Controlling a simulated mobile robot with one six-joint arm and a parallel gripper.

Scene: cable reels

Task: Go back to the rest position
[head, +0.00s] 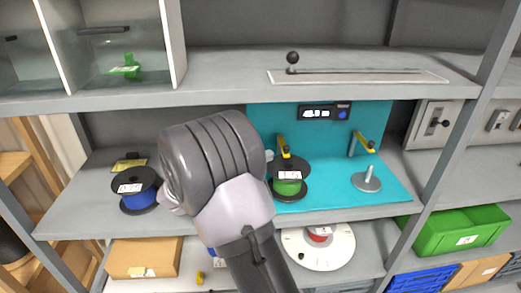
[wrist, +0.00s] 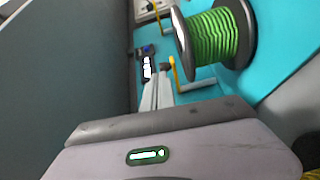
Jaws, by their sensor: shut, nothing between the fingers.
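My gripper (wrist: 157,94) shows in the wrist view with its two pale fingers together and nothing between them. In the head view my grey arm hides most of it. A black reel with green cable (head: 288,187) stands on the teal panel's base, just right of my arm; it also shows large at the upper right of the wrist view (wrist: 220,35). My fingers look apart from it. A black reel with blue cable (head: 138,190) stands on the shelf left of my arm.
A bare spindle (head: 368,181) stands right of the green reel, with yellow levers (head: 283,144) behind. A slotted rail with a knob (head: 292,60) is on the shelf above. Below are a white disc (head: 335,250) and a cardboard box (head: 143,258). A green bin (head: 460,232) is at right.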

